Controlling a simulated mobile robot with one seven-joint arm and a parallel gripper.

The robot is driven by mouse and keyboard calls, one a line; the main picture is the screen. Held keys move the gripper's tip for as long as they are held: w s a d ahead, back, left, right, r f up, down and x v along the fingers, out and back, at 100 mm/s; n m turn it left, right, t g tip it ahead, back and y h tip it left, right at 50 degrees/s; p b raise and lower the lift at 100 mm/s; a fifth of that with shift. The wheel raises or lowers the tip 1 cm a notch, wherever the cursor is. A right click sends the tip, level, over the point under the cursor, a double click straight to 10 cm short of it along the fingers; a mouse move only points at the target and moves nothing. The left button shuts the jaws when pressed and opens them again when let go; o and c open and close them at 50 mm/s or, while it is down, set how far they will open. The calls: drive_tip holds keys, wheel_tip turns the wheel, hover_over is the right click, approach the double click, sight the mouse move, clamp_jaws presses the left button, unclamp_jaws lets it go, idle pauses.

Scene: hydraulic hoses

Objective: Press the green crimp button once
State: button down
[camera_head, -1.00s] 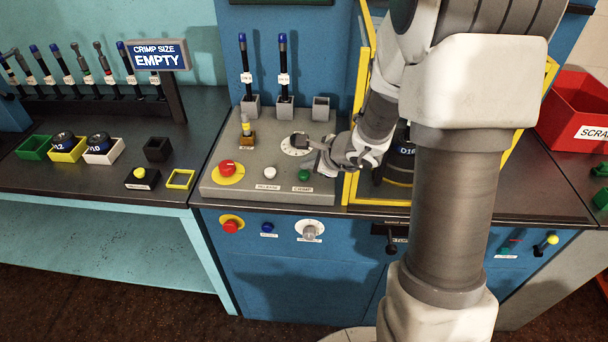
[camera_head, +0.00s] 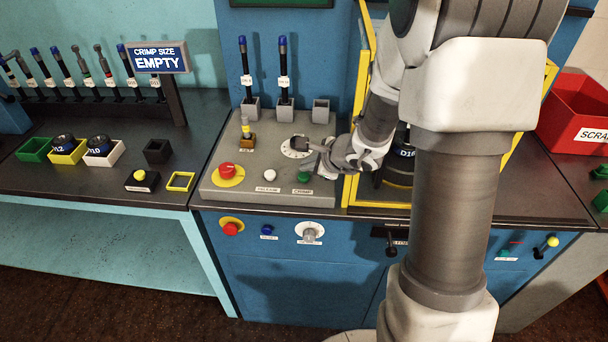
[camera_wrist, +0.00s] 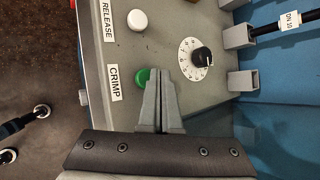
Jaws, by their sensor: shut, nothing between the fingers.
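The green crimp button (camera_head: 304,176) is on the grey control panel (camera_head: 222,192), above the CRIMP label. In the wrist view the green button (camera_wrist: 142,75) is partly covered by my fingertips. My gripper (camera_wrist: 159,72) is shut with nothing between the fingers. Its tips point at the right edge of the button in that view. In the head view my gripper (camera_head: 312,168) is close above the button. I cannot tell whether the tips touch it or stay just above it.
A white RELEASE button (camera_head: 269,175), a black dial (camera_head: 300,144) and a red emergency button (camera_head: 227,169) share the panel. Grey holders with hoses (camera_head: 283,70) stand behind. A yellow-framed enclosure (camera_head: 354,130) is right of the panel, beside my arm.

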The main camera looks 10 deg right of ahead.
sight(308, 178)
drive_tip(key=shift+f, duration=0.1)
idle(0.7)
drive_tip(key=shift+f+b, duration=0.35)
drive_tip(key=shift+b, duration=0.35)
drive_tip(key=shift+f+b, duration=0.45)
drive_tip(key=shift+b, duration=0.2)
idle(0.4)
drive_tip(key=shift+r, duration=0.1)
drive_tip(key=shift+r+p, duration=0.6)
drive_tip(key=shift+r, duration=0.2)
wheel_tip(308, 178, up, 5)
drive_tip(key=p, duration=0.4)
idle(0.9)
